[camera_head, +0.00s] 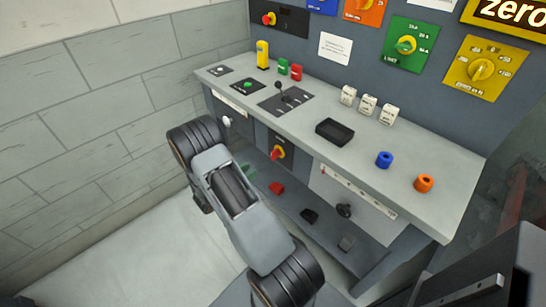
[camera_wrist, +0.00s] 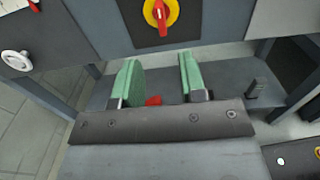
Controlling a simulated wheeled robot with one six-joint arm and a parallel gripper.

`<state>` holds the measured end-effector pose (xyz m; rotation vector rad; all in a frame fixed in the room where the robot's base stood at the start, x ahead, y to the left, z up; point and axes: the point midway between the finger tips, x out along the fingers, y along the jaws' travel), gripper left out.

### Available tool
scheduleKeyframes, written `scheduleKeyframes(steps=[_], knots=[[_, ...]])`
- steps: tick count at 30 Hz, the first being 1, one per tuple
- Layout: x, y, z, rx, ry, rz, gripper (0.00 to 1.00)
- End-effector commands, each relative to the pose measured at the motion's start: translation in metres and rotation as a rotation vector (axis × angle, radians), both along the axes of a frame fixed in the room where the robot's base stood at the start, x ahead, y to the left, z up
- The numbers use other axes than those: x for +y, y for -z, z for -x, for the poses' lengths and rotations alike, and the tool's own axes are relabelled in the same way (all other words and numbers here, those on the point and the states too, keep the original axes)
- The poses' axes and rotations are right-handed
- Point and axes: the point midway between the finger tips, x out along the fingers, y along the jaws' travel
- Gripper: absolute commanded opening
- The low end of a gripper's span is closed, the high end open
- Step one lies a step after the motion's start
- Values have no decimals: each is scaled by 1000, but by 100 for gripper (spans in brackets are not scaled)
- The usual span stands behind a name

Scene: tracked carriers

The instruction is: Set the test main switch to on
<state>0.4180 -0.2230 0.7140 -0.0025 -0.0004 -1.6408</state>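A rotary switch with a red handle on a yellow disc (camera_head: 278,152) sits on a dark plate on the console's front face. It also shows at the top of the wrist view (camera_wrist: 161,14), where its red handle points roughly up and down. A similar red and yellow switch (camera_head: 268,18) is on the wall panel at the top left. I cannot read which one is labelled test main. My gripper (camera_wrist: 160,66) has two green fingers, spread apart with nothing between them. It is below and in front of the front-face switch, not touching it.
The grey console top (camera_head: 430,155) carries a lever, coloured blocks, a black tray (camera_head: 335,131) and blue and orange rings. A lower shelf (camera_head: 325,200) holds a red piece (camera_head: 277,188) and dark items. A round white knob (camera_wrist: 16,60) is left of the switch.

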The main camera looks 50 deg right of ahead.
Motion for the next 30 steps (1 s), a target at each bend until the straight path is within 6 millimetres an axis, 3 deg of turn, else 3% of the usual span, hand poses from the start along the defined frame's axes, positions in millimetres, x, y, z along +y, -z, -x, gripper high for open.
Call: scheduleKeyframes(steps=[15, 21, 30], knots=[[-94, 0, 8, -1, 4, -2, 38], [-114, 0, 9, -1, 4, -1, 38], [-122, 0, 9, -1, 2, -2, 38]])
